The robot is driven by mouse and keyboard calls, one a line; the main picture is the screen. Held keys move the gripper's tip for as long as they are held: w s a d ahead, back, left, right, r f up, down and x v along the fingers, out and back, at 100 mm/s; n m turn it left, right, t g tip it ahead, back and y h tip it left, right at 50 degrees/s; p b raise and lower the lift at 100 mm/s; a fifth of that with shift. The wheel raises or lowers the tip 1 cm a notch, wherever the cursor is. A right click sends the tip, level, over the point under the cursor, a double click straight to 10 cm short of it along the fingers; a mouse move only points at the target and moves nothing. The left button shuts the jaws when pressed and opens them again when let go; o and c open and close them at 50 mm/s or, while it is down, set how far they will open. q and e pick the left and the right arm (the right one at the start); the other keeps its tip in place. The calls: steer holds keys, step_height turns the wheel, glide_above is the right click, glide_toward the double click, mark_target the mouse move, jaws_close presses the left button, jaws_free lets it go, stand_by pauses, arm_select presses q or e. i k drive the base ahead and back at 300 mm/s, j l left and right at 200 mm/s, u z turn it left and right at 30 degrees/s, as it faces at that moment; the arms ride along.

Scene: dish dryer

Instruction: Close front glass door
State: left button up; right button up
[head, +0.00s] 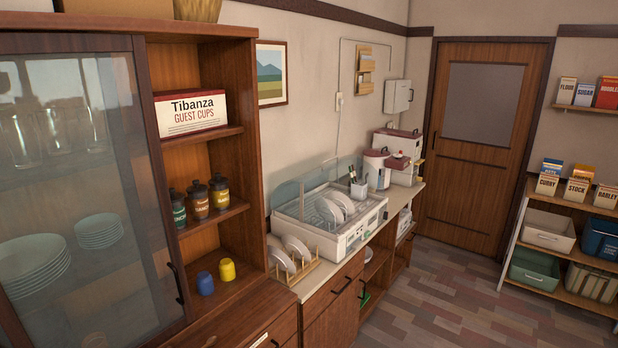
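The white dish dryer (345,240) stands on the counter in the middle of the view, with white plates (341,208) inside. Clear glass panels (301,203) show along its left and back sides. Its top looks open, and I cannot tell exactly how its front panel sits. At the left, a tall wooden cabinet has a framed glass door (75,200) with a dark handle (176,283). Plates and glasses show behind this glass. The door covers the left part of the cabinet, and the right shelves are uncovered. Neither of my grippers is in view.
A wooden plate rack (291,262) stands on the counter in front of the dryer. A utensil cup (358,188) and a rice cooker (377,169) stand behind it. Shelves with bins (549,231) are at the right. The floor (450,290) between is clear.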

mark_target(10, 44)
steer(key=u, duration=1.4)
